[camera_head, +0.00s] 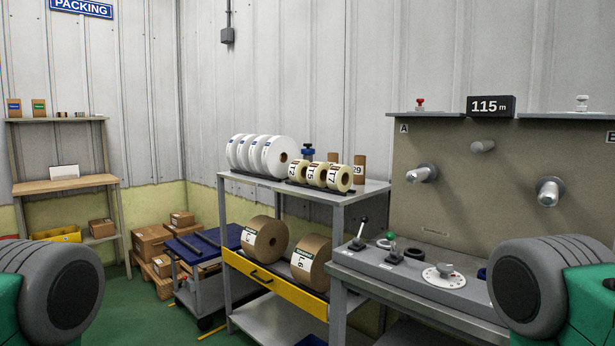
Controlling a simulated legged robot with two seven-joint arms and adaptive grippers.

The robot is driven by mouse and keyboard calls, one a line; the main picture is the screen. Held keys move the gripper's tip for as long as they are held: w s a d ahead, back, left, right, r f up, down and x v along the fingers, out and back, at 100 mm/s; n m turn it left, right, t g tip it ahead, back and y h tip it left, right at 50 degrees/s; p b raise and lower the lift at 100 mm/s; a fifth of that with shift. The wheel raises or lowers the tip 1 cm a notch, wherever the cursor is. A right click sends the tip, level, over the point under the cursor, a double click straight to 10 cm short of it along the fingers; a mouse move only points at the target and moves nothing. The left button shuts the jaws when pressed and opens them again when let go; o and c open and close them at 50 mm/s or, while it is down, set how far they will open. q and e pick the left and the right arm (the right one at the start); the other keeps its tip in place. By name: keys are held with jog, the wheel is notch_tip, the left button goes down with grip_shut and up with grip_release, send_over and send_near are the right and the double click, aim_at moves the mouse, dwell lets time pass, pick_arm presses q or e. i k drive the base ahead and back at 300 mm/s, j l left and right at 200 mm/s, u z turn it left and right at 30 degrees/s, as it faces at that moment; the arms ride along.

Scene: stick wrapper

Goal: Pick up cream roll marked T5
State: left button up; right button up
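The cream roll marked T5 (314,175) stands on edge on the top shelf of the grey rack (361,191). It is the middle one of a short row of cream rolls. The roll marked T2 (295,171) is on its left and the roll marked T7 (339,178) is on its right, both very close to it. T7 partly covers T5's right side. Grey and green parts of my arms show at the lower left and lower right. Neither gripper's fingers are in view.
Several white rolls (276,157) stand left of the cream rolls. Brown cores (359,170) and a blue-topped item (308,152) are behind. Large brown rolls (268,241) sit on the yellow-fronted shelf below. The machine (470,195) with levers and dial stands right.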

aim_at(316, 172)
jog(key=z, duration=0.35)
jog(key=i+j+z, duration=0.1)
jog(key=z, duration=0.3)
jog(key=i+j+z, duration=0.1)
jog(key=j+z, duration=0.45)
jog(key=z, duration=0.3)
jog(key=i+j+z, duration=0.1)
jog(key=j+z, duration=0.45)
jog(key=z, duration=0.25)
